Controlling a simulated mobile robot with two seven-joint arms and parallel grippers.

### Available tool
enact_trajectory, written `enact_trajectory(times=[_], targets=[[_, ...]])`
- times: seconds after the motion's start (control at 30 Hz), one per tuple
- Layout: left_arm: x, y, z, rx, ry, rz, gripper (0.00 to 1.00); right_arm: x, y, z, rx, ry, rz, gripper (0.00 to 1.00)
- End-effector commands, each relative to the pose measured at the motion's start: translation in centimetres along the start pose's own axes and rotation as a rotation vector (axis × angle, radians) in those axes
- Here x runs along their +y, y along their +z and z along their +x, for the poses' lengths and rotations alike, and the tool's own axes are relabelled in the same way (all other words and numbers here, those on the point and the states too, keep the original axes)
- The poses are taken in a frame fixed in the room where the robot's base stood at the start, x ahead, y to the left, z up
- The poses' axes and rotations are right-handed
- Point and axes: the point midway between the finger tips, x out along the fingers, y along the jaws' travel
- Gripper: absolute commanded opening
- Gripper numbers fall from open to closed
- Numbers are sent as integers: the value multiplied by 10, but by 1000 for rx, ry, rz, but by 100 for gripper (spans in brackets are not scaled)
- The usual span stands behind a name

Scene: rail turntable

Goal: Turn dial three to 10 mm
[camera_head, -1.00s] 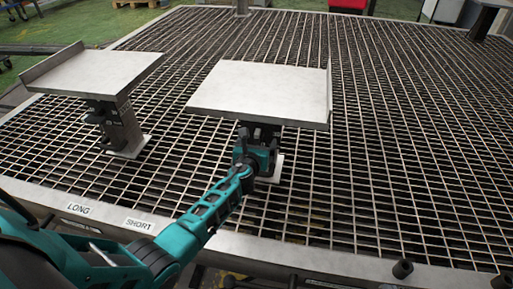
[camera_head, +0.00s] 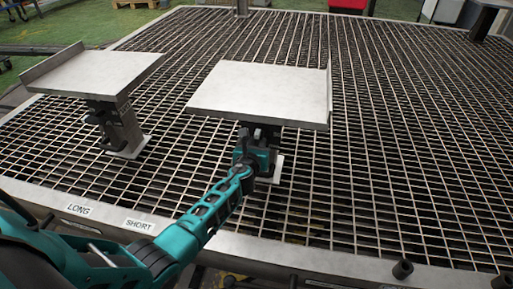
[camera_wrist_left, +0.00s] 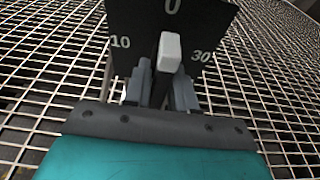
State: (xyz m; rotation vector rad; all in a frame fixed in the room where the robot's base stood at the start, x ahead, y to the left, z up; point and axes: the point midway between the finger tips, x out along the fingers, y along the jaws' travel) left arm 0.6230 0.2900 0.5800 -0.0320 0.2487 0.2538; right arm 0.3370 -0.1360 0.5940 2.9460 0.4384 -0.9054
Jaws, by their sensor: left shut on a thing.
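My left gripper (camera_head: 257,145) reaches in from the lower left to the post under the middle metal plate (camera_head: 262,88). In the left wrist view the gripper (camera_wrist_left: 163,88) is shut on the dial's knob (camera_wrist_left: 169,54), a narrow bar with a pale grey end. The dial plate (camera_wrist_left: 205,22) is black with white marks: 0 at the top, 10 at the left, 30 at the right. The knob's pale end lies below the 0, between the 10 and the 30. Its exact reading cannot be told. No dial number shows. My right gripper is not in view.
Another plate (camera_head: 92,72) stands on its own post to the left, with black knobs on the post. The grid table (camera_head: 400,170) is open to the right. Labels LONG (camera_head: 78,210) and SHORT (camera_head: 139,226) sit on its front edge.

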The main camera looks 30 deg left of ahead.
Motion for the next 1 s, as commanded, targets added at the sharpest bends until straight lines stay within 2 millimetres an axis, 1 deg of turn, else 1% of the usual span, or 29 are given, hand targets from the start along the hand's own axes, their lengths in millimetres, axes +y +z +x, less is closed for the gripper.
enact_trajectory(times=[0.13, 0.2, 0.4, 0.5, 0.57, 0.77, 0.9, 1.0], targets=[[0, 0, 0, 0, -1, -4, 0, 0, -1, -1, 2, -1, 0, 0], [0, -1, 0, 0, -11, -45, 0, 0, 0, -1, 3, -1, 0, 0], [1, -2, 1, -1, -89, -349, 0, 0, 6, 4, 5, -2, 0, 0], [1, -2, 0, -1, -119, -465, 0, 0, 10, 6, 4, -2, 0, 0], [0, -2, 0, 0, -146, -573, 0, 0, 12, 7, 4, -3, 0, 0], [0, -1, 0, 0, -246, -977, 0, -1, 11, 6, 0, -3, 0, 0], [0, -1, 0, 0, -332, -1316, 0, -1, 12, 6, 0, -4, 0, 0], [0, 0, 0, -1, -387, -1526, 0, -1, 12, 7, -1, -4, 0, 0]])
